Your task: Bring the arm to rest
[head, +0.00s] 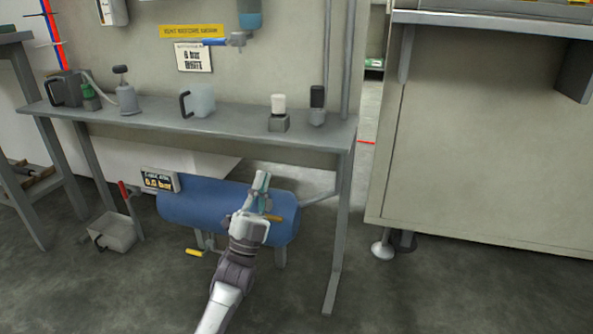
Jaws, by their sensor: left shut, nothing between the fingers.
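My left gripper (261,190) shows in the head view, its arm rising from the bottom edge. It is shut and empty. It appears in front of the right part of a blue tank (190,205), below the front edge of a grey bench (240,138). I cannot tell whether it touches the tank. Part of the tank is hidden behind my gripper. My right gripper is not in view.
On the bench stand a clear jug (203,101), a white-capped block (279,115) and a dark-topped bottle (317,105). A grey container (112,233) sits on the floor at left. A large cabinet (490,140) stands at right. Floor in front is clear.

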